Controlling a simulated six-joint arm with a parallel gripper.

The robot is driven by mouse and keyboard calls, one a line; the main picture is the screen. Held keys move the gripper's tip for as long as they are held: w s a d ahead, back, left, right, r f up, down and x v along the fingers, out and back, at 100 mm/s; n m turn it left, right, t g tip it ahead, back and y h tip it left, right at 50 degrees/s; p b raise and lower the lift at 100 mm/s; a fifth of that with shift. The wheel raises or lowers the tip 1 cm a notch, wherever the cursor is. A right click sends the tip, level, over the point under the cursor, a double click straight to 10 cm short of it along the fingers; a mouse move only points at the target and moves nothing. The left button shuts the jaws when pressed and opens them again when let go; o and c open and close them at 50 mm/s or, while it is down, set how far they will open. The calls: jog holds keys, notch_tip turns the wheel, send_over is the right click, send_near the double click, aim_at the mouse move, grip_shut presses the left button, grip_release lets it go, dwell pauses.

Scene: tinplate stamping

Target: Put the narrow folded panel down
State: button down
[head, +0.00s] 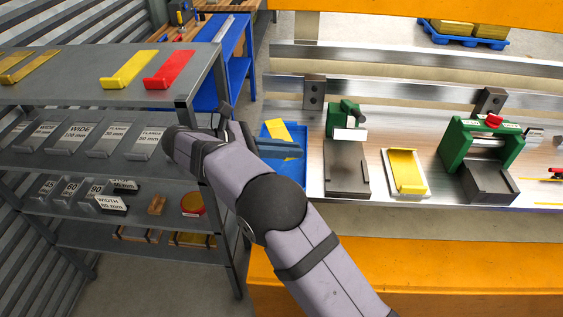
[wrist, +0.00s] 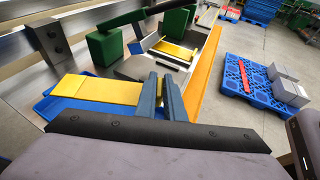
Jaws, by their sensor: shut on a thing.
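The narrow folded panel (wrist: 98,89) is yellow, with a fold line across it. In the wrist view it reaches left from my gripper (wrist: 163,95), whose blue-grey fingers are shut on its edge. In the head view the yellow panel (head: 275,130) shows on both sides of my gripper (head: 296,146), over the blue tray (head: 293,172). The tray also shows in the wrist view (wrist: 45,106) below the panel. I cannot tell whether the panel touches the tray. The grip itself is partly hidden by the fingers.
Right of the tray stand a green press (head: 343,122), a yellow sheet on a white plate (head: 405,170) and a larger green machine (head: 483,145). A grey shelf (head: 110,85) at left bears yellow and red folded pieces. An orange beam (head: 400,270) runs along the bench front.

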jog(key=shift+f+p, duration=0.95)
jog(key=shift+f, duration=4.05)
jog(key=shift+f, duration=0.2)
